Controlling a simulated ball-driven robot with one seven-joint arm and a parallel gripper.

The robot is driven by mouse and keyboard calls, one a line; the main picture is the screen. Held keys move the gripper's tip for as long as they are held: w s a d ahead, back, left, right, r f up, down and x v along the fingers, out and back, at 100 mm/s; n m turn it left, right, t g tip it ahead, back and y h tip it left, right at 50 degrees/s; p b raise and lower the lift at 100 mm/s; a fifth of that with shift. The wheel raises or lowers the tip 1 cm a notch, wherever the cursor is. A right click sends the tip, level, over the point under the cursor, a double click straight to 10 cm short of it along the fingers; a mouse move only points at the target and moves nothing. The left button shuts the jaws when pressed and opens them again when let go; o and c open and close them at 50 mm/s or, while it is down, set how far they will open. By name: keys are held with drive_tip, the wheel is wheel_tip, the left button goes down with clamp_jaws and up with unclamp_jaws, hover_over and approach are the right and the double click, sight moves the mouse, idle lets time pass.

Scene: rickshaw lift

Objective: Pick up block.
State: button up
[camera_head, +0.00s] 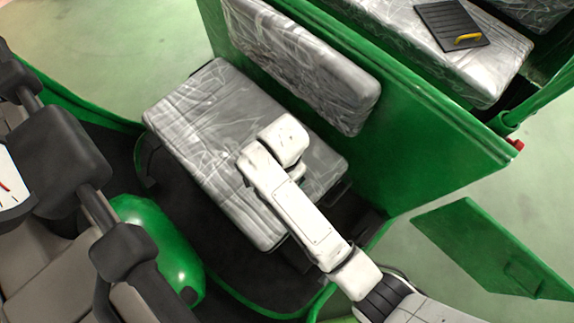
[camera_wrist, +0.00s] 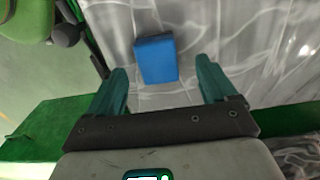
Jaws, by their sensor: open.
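A blue block (camera_wrist: 156,60) lies on the grey, plastic-wrapped seat (camera_wrist: 215,35) in the wrist view. My gripper (camera_wrist: 164,80) is open, with its two teal fingers apart. In the wrist view the block shows between and a little beyond the fingertips, nearer the left finger, and no finger touches it. In the head view my white arm reaches over the front seat (camera_head: 190,115), and the arm hides the block and the gripper there.
A plastic-wrapped backrest (camera_head: 300,60) and a green partition (camera_head: 430,130) stand behind the seat. Dark handlebar parts (camera_head: 75,150) and a green rounded body (camera_head: 155,245) are at left. A black board with a yellow handle (camera_head: 455,25) lies on the rear seat.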

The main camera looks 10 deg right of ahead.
drive_tip(key=shift+d+f, duration=0.15)
drive_tip(key=shift+f, duration=1.05)
drive_tip(key=shift+d+f, duration=0.15)
drive_tip(key=shift+f, duration=1)
drive_tip(key=shift+c, duration=0.5)
drive_tip(key=c, duration=1)
drive_tip(key=shift+c, duration=0.2)
drive_tip(key=shift+r, duration=0.15)
drive_tip(key=shift+r, duration=0.55)
drive_tip(key=s+d+r, duration=0.8)
drive_tip(key=s+r, duration=0.3)
drive_tip(key=shift+s+r, duration=0.35)
